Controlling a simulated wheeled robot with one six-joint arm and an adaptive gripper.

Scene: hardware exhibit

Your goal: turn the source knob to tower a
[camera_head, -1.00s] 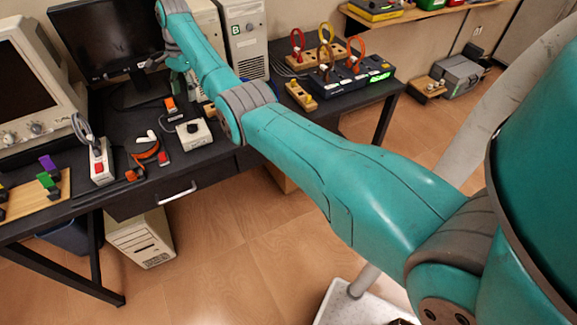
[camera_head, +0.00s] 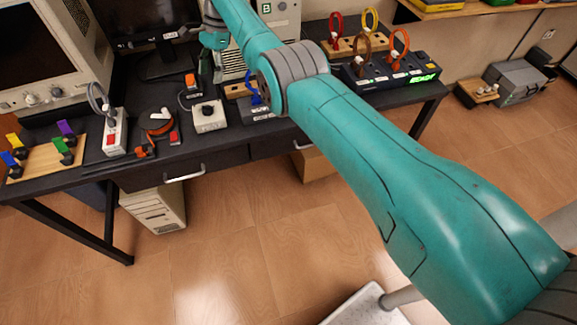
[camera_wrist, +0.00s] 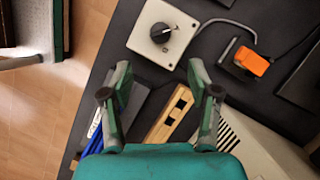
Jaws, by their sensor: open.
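The source knob looks to be the black dial on a pale grey box (camera_head: 208,116) on the black desk. In the wrist view the knob box (camera_wrist: 163,33) lies just beyond my fingertips, its dial bearing a white mark. I cannot read any labels around the dial. My gripper (camera_wrist: 158,76) is open and empty, its two fingers apart and pointing toward the box without visible contact. In the head view my gripper (camera_head: 214,42) is small, above the back of the desk. A computer tower marked B (camera_head: 287,33) stands behind my arm, which hides much of that area.
An orange-topped switch (camera_wrist: 251,62) sits beside the knob box, with a dark cable nearby. A slotted wooden block (camera_wrist: 168,115) and a pale tower (camera_wrist: 253,150) lie below my fingers in the wrist view. A power strip (camera_head: 114,133) and monitor (camera_head: 150,45) stand left.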

